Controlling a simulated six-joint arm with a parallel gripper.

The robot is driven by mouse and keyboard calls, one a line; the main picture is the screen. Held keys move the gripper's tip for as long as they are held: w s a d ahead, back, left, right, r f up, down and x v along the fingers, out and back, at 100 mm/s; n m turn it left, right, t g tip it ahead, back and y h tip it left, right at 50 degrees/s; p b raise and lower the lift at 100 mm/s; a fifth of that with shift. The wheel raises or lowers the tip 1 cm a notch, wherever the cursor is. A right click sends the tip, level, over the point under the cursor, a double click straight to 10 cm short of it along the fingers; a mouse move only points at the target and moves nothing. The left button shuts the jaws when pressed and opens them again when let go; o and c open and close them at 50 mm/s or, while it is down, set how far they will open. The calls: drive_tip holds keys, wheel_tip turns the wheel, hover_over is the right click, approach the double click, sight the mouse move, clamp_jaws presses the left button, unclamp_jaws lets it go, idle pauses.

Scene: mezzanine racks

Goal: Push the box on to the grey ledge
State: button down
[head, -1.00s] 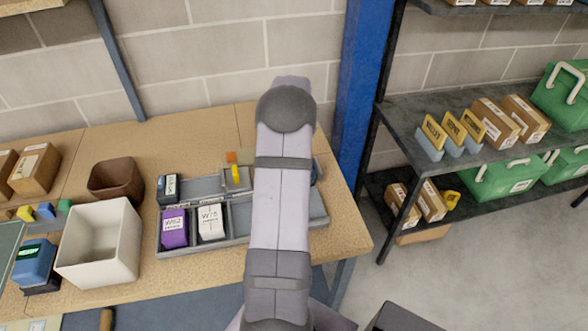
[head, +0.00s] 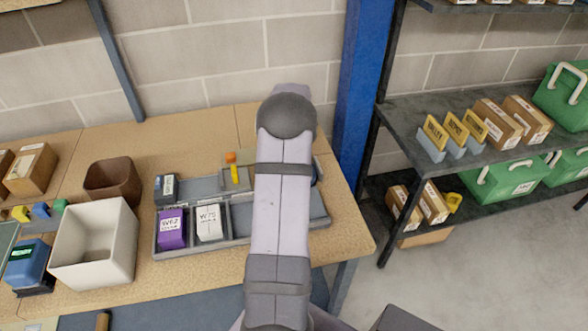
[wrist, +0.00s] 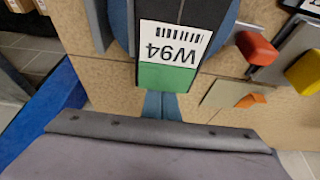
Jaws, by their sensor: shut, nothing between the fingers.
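In the wrist view a dark box (wrist: 177,42) lies at the top centre, with a green end and a white label reading W94 upside down. My gripper (wrist: 160,105) is shut and empty, its blue fingers right at the green end of the box. I cannot tell whether they touch it. Grey strips (wrist: 95,25) and blue rounded parts flank the box. I cannot tell which grey surface is the ledge. In the head view my arm hides the box and gripper; the grey tray (head: 290,212) shows on both sides of it.
In the tray stand a purple box (head: 171,229) and a white box (head: 208,222). A yellow piece (head: 235,175) and an orange one (head: 230,157) stand close left of my arm. A white bin (head: 92,245) is further left. A blue column (head: 358,100) rises at the right.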

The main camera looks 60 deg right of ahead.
drive_tip(key=shift+r+p, duration=0.55)
drive_tip(key=shift+r, duration=0.25)
drive_tip(key=shift+s+a, duration=0.15)
idle(0.5)
drive_tip(key=shift+s+a+b, duration=0.3)
drive_tip(key=shift+s+a, duration=0.1)
idle(0.4)
